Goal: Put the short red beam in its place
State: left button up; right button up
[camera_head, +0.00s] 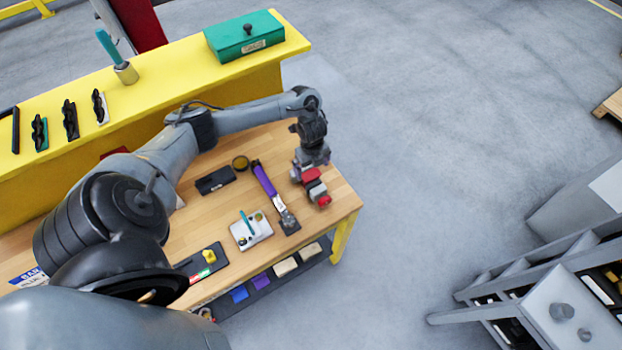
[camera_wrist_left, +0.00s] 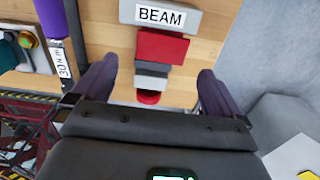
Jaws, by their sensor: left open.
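My left gripper (camera_head: 310,162) is above the right end of the wooden workbench. In the left wrist view, its two dark fingers (camera_wrist_left: 155,90) are apart, with a stepped red and grey piece between and beyond them. That piece has a red block (camera_wrist_left: 162,46), grey sections (camera_wrist_left: 151,75) and a rounded red end (camera_wrist_left: 148,97). It adjoins a grey block labelled BEAM (camera_wrist_left: 160,16). The red parts (camera_head: 311,176) also show below the gripper in the head view. I cannot tell which red part is the short beam. No contact with the fingers is visible.
A purple-handled tool (camera_head: 265,180) lies left of the red parts; a white plate with a teal-handled item (camera_head: 250,231) is nearer the front. A yellow shelf (camera_head: 180,72) with a green box (camera_head: 244,36) stands behind. Open floor lies beyond the bench's right edge.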

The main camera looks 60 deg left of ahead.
aim_at(311, 174)
pick_arm(q)
jog(key=shift+a+f, duration=0.2)
jog(key=shift+f, duration=1.1)
jog(key=shift+a+f, duration=0.2)
jog(key=shift+f, duration=1.1)
jog(key=shift+w, duration=0.1)
jog(key=c, duration=1.5)
jog(key=shift+s+a+r, duration=0.1)
jog(key=shift+s+r, duration=0.05)
jog(key=shift+r, duration=1.05)
jog(key=shift+s+a+r, duration=0.1)
jog(key=shift+s+r, duration=0.1)
jog(key=shift+r, duration=1.05)
jog(key=shift+s+r, duration=0.15)
jog(key=shift+r, duration=1.05)
